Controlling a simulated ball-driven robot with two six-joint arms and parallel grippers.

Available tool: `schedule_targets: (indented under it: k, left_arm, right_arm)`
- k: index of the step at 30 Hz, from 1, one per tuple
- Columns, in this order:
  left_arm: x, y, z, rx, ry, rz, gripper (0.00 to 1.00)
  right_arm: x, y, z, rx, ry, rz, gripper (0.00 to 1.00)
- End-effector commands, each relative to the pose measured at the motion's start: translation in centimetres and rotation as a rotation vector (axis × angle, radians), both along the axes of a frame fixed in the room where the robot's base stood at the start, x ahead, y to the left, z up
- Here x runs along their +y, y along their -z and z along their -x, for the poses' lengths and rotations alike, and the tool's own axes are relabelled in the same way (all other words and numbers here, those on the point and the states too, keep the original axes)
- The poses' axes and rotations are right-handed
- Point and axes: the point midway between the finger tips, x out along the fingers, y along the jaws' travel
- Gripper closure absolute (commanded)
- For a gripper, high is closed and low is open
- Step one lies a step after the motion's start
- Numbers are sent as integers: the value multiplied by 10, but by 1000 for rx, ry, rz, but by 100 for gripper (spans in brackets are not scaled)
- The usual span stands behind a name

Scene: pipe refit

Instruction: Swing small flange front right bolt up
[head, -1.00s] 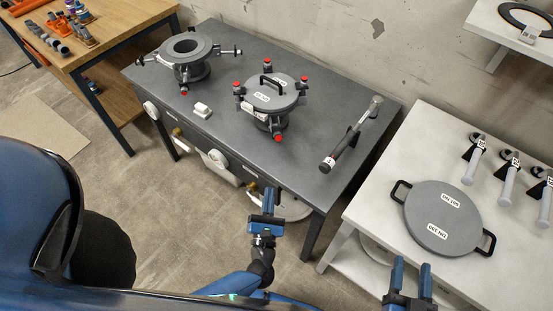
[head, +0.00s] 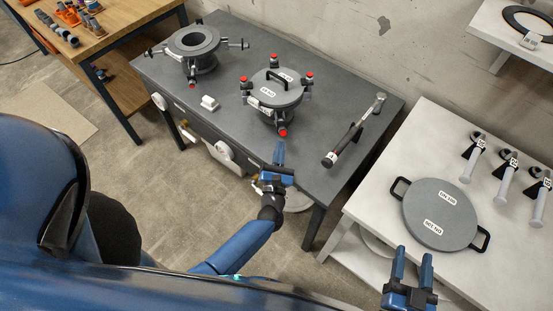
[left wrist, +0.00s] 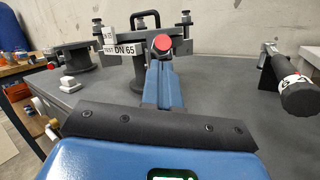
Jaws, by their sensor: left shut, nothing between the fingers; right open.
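A small grey flange (head: 268,111), marked DN 65 in the left wrist view (left wrist: 123,51), carries a handled lid (head: 275,88) on the dark bench. Red-capped bolts stand up around its rim. Its front bolt (head: 283,132) sits lower and points its red cap outward, towards the left wrist camera (left wrist: 162,43). My left gripper (head: 280,145) is shut and empty, with its fingertips just in front of and below that cap. I cannot tell whether they touch. My right gripper (head: 413,252) is open and empty at the white table's front edge.
An open flange (head: 194,43) with bolts swung outward stands at the bench's left. A small white block (head: 209,103) lies between the flanges. A torque-wrench-like tool (head: 353,133) lies to the right. A large handled lid (head: 440,213) rests on the white table (head: 372,204).

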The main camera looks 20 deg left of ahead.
Motion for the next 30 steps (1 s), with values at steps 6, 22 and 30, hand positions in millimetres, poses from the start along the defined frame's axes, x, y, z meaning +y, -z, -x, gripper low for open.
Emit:
schedule_targets:
  k: [6, 22, 30]
  left_arm:
    - [-1, -10, -7, 2, 0, 0, 100]
    - [-1, -13, -8, 9, 0, 4, 100]
    - [-1, -19, -9, 49, 0, 22, 100]
  right_arm:
    - [0, -8, 0, 0, 0, 0, 49]
    - [0, -12, 0, 0, 0, 0, 49]
    - [0, -26, 0, 0, 0, 0, 49]
